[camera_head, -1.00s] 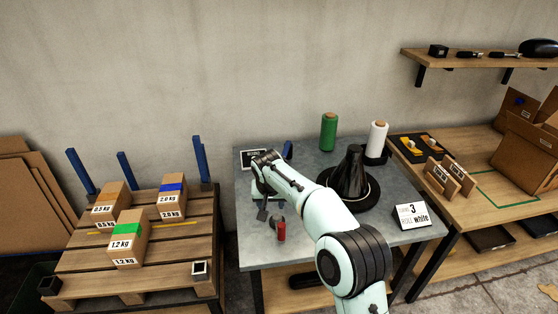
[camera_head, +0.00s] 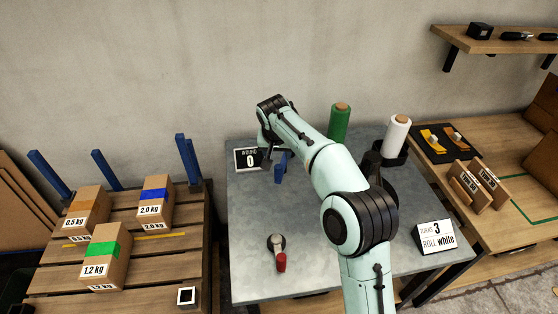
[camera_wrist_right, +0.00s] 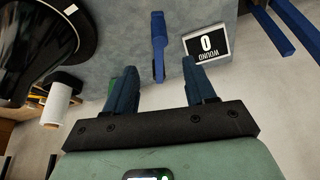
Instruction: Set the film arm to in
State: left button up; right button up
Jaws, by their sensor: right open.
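A small upright blue lever (camera_head: 281,167), probably the film arm, stands at the back left of the grey table (camera_head: 250,211), beside the WOUND 0 display (camera_head: 247,159). In the right wrist view the blue lever (camera_wrist_right: 158,45) lies ahead of my fingers, apart from them and roughly in line with the gap. My right gripper (camera_wrist_right: 160,82) is open with nothing between its fingers. In the head view its fingers are mostly hidden near the display and lever. My left gripper is not in view.
A black turntable (camera_wrist_right: 40,40) is mostly behind my arm in the head view. A red-handled crank (camera_head: 279,255) sits at the front. Green (camera_head: 340,122) and white (camera_head: 396,134) rolls stand at the back; a TURNS 3 sign (camera_head: 435,236) is front right. Boxes (camera_head: 105,255) stand left.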

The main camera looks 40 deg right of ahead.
aim_at(279, 167)
jog(key=x, duration=1.3)
jog(key=shift+w+b, duration=0.1)
jog(key=shift+b, duration=0.25)
grip_shut()
